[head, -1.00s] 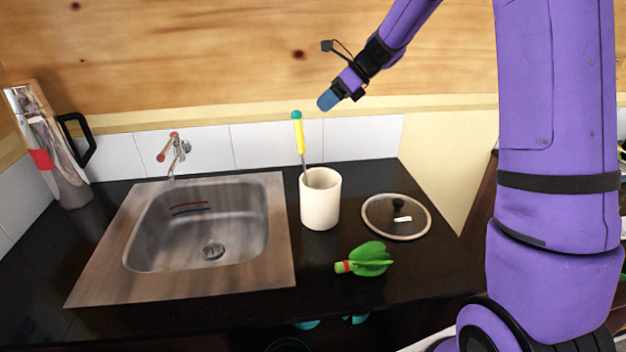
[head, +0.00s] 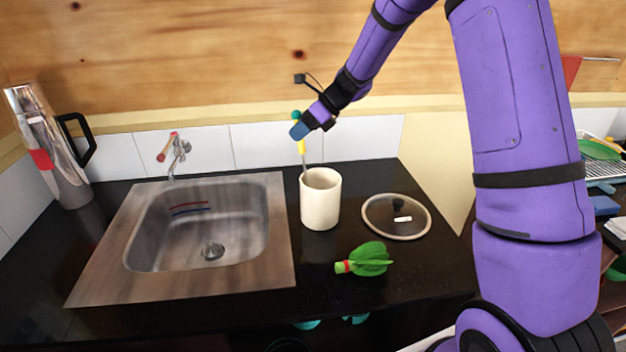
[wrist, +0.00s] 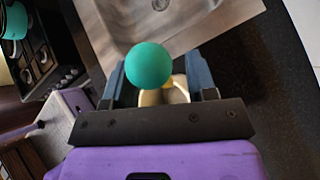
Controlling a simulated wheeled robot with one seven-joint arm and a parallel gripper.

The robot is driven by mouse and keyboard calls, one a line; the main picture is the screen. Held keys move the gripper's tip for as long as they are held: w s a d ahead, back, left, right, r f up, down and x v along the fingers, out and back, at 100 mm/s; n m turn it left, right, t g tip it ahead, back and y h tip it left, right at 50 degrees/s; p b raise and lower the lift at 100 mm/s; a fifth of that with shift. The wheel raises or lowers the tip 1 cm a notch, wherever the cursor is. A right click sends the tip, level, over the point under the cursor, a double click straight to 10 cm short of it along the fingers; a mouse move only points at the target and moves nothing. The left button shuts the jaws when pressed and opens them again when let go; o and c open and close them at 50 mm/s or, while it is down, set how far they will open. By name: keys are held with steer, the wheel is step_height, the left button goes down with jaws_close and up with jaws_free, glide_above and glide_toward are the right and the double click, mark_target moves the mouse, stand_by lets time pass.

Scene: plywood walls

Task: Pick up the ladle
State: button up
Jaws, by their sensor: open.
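The ladle (head: 301,147) stands nearly upright in a white crock (head: 320,205), with its yellow handle and teal ball end pointing up. Its lower end is hidden inside the crock. My gripper (head: 299,131) is at the top of the handle and covers part of it in the head view. In the wrist view the teal ball of the ladle (wrist: 148,66) shows between the two blue fingers, which stand apart on either side. I see no grip on the handle.
A steel sink (head: 200,225) with a tap (head: 176,152) is left of the crock. A glass lid (head: 397,217) and a green object with a red band (head: 367,260) lie on the black counter to the right. A steel jug (head: 48,145) stands far left. A tiled wall is behind.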

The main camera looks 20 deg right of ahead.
steer(key=shift+a+f, duration=0.2)
jaws_close()
